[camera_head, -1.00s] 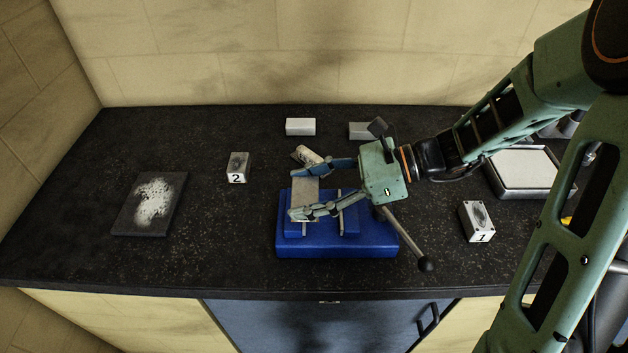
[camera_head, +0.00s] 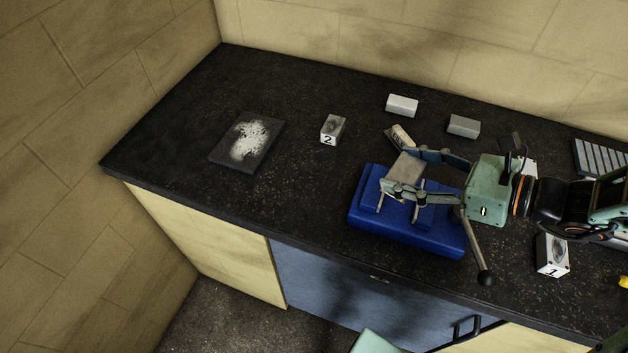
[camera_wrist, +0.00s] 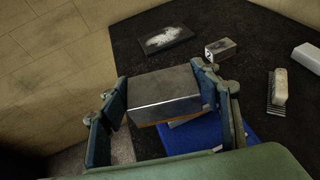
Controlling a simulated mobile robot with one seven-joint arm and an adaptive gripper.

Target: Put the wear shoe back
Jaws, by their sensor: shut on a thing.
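My gripper (camera_head: 404,172) is shut on a grey metal block (camera_head: 407,166), which I take to be the wear shoe. In the wrist view, the block (camera_wrist: 165,92) sits between the two fingers, with a thin orange edge along its underside. The gripper holds it over the back left part of the blue jack (camera_head: 440,243). Two upright metal posts of the jack show near the fingers. Whether the block touches the jack is hard to tell. A lever with a black knob (camera_head: 485,278) sticks out at the jack's front right.
A dark plate with white powder (camera_head: 247,141) lies at left. Block 2 (camera_head: 333,130) stands beside it; block 1 (camera_head: 552,255) is at right. A brush (camera_head: 401,135) lies just behind the jack. Two pale blocks (camera_head: 402,105) (camera_head: 463,126) stand farther back. The counter's left front is clear.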

